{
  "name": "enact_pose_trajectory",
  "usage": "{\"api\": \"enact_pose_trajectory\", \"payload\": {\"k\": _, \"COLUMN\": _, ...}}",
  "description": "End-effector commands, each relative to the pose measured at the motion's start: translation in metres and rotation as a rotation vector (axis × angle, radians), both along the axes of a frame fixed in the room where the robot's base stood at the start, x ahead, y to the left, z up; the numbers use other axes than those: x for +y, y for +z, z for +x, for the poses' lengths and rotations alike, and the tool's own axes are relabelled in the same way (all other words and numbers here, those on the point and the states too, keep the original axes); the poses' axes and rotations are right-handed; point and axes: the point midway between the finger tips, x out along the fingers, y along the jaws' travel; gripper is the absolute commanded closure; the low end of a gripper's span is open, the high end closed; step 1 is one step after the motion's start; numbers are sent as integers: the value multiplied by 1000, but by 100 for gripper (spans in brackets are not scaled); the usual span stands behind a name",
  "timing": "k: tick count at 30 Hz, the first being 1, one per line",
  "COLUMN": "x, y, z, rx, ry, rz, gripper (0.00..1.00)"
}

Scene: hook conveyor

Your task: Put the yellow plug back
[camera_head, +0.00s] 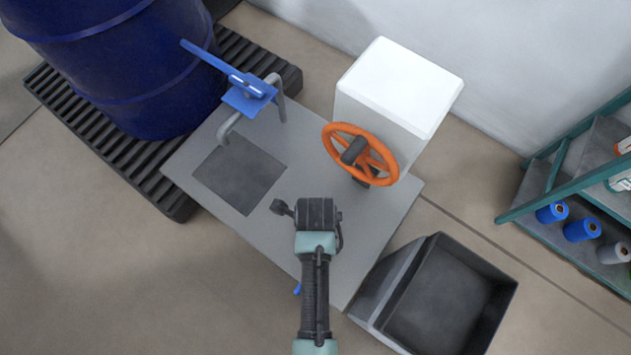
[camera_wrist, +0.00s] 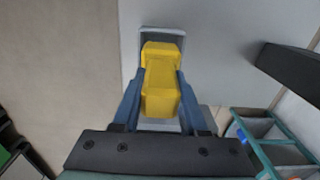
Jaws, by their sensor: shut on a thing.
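The yellow plug (camera_wrist: 160,92) shows in the wrist view, between the two blue fingers of my gripper (camera_wrist: 160,82). The fingers press on its left and right sides. The plug's far end lies at a grey rectangular socket (camera_wrist: 147,33) in a pale grey surface. I cannot tell how far the plug is inside it. In the head view my dark wrist and gripper (camera_head: 318,214) hang over the right front part of a grey platform (camera_head: 240,150). The plug and the socket are hidden there.
An orange handwheel (camera_head: 334,133) on a white box (camera_head: 402,85) stands behind my gripper. A blue clamp-like part (camera_head: 248,96) and a blue drum (camera_head: 130,70) are at left. An open dark bin (camera_head: 435,300) is at right, before a teal shelf (camera_head: 555,175).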

Motion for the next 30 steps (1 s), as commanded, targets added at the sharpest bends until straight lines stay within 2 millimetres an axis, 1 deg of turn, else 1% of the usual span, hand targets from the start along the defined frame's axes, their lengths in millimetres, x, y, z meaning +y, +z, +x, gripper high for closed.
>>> {"api": "enact_pose_trajectory", "payload": {"k": 1, "x": 0, "y": -9, "z": 1, "rx": -1, "ry": 1, "rz": 1, "gripper": 100}}
{"api": "enact_pose_trajectory", "payload": {"k": 5, "x": 0, "y": -19, "z": 1, "rx": -1, "ry": 1, "rz": 0, "gripper": 100}}
{"api": "enact_pose_trajectory", "payload": {"k": 9, "x": 0, "y": -40, "z": 1, "rx": 0, "ry": 2, "rz": 0, "gripper": 100}}
{"api": "enact_pose_trajectory", "payload": {"k": 12, "x": 0, "y": -51, "z": 1, "rx": -1, "ry": 2, "rz": 0, "gripper": 100}}
{"api": "enact_pose_trajectory", "payload": {"k": 21, "x": 0, "y": -52, "z": 1, "rx": -4, "ry": 3, "rz": 0, "gripper": 100}}
{"api": "enact_pose_trajectory", "payload": {"k": 25, "x": 0, "y": -57, "z": 1, "rx": -3, "ry": 3, "rz": 0, "gripper": 100}}
{"api": "enact_pose_trajectory", "payload": {"k": 26, "x": 0, "y": -56, "z": 0, "rx": -1, "ry": 3, "rz": 0, "gripper": 52}}
{"api": "enact_pose_trajectory", "payload": {"k": 27, "x": 0, "y": -56, "z": 0, "rx": -1, "ry": 3, "rz": 0, "gripper": 45}}
{"api": "enact_pose_trajectory", "payload": {"k": 30, "x": 0, "y": -56, "z": 0, "rx": -1, "ry": 3, "rz": 0, "gripper": 28}}
